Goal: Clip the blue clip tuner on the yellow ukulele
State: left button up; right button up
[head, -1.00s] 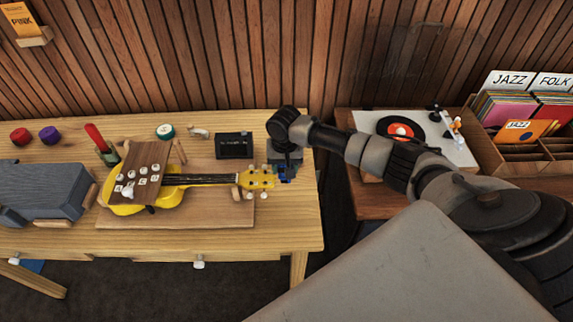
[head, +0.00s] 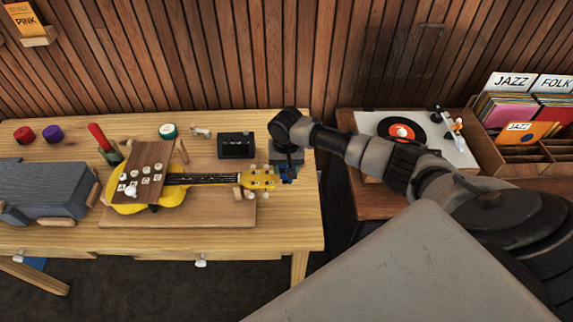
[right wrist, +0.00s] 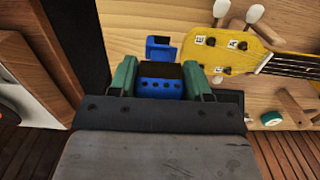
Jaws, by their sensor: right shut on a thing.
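The yellow ukulele (head: 172,194) lies on a wooden board on the bench, neck pointing right. Its yellow headstock (head: 260,178) with white pegs also shows in the right wrist view (right wrist: 215,45). My right gripper (head: 287,172) is just right of the headstock's end. In the right wrist view its green-padded fingers (right wrist: 162,84) are shut on the blue clip tuner (right wrist: 160,89). The tuner's blue upper part points toward the board, left of the headstock, with a small gap between them in that view. My left gripper is out of view.
A brown panel with white knobs (head: 141,172) covers part of the ukulele's body. A black box (head: 237,146) stands behind the neck. A grey case (head: 50,190) lies left. A turntable (head: 400,130) and record crates (head: 520,150) stand right.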

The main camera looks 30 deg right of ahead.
jog(key=shift+w+a+p, duration=0.3)
jog(key=shift+w+a, duration=0.15)
jog(key=shift+a, duration=0.25)
jog(key=shift+w+a+p, duration=0.25)
jog(key=shift+w+a, duration=0.2)
jog(key=shift+a, duration=0.25)
dwell(2.0)
jog(key=o, duration=1)
